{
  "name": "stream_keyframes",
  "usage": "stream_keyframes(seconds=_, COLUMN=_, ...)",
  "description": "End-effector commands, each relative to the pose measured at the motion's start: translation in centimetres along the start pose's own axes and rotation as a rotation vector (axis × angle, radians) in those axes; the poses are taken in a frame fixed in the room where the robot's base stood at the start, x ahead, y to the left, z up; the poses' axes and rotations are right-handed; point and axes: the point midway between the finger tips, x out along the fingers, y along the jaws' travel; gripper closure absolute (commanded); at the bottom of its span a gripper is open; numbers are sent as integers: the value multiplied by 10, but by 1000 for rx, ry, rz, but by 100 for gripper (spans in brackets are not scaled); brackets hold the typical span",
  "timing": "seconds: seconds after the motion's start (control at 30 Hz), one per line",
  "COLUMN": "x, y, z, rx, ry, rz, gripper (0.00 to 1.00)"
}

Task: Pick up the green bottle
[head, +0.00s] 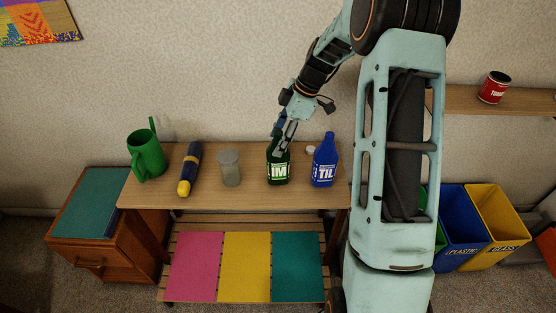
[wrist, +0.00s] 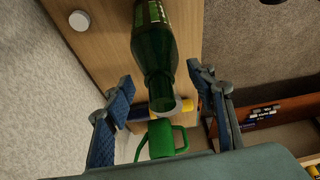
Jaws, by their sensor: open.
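The green bottle (head: 278,172) with a white-lettered label stands upright on the wooden table (head: 215,195), between a grey jar and a blue bottle. My gripper (head: 284,138) is at the bottle's neck, coming down from above and behind it. In the wrist view my gripper (wrist: 161,76) has its fingers spread apart. There the green bottle (wrist: 154,48) lies between the two fingers, with room on each side. The neck is partly hidden by my gripper in the head view.
A blue bottle (head: 325,164) stands close on the right, with a small white disc (head: 310,150) behind. The table's front strip is clear.

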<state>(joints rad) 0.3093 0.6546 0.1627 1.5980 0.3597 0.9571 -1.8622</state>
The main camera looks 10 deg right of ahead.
Motion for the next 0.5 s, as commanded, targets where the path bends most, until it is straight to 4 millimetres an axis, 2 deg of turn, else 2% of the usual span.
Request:
stream_keyframes(seconds=0.03, x=0, y=0, z=0, rx=0, ry=0, rz=0, gripper=52)
stream_keyframes(seconds=0.3, x=0, y=0, z=0, rx=0, ry=0, rz=0, gripper=81)
stream_keyframes(seconds=0.5, x=-1, y=0, z=0, rx=0, ry=0, rz=1, gripper=82)
